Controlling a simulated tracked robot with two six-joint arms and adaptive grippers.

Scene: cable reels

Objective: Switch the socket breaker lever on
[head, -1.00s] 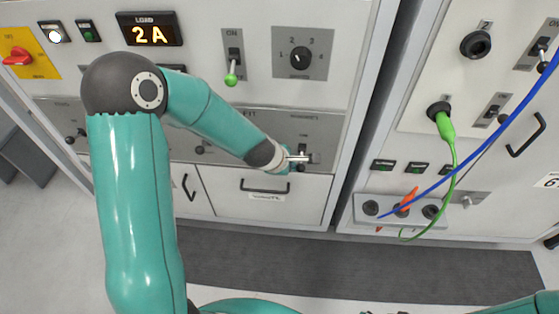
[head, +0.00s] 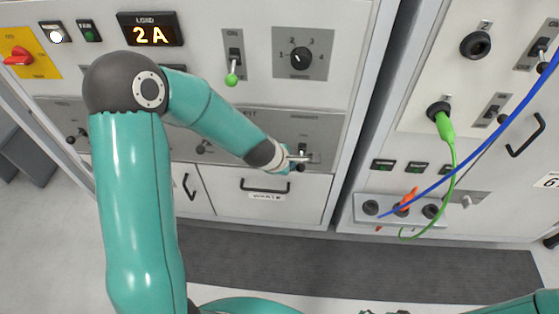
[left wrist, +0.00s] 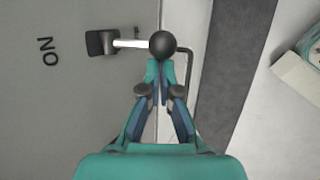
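A breaker lever with a pale metal shaft and a black ball knob (left wrist: 163,45) sticks out from a dark slot in a grey panel in the left wrist view. The word ON is printed on the panel left of it. In the head view the lever (head: 301,157) is on the lower grey panel, partly covered by my gripper. My left gripper (left wrist: 161,68) has its fingertips together right at the knob; I cannot tell whether they touch it. My right arm (head: 525,305) shows at the bottom right; its fingers are not clear.
A drawer handle (head: 265,186) sits below. Blue and green cables (head: 448,135) hang at the right cabinet. A dark mat (head: 330,265) covers the floor.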

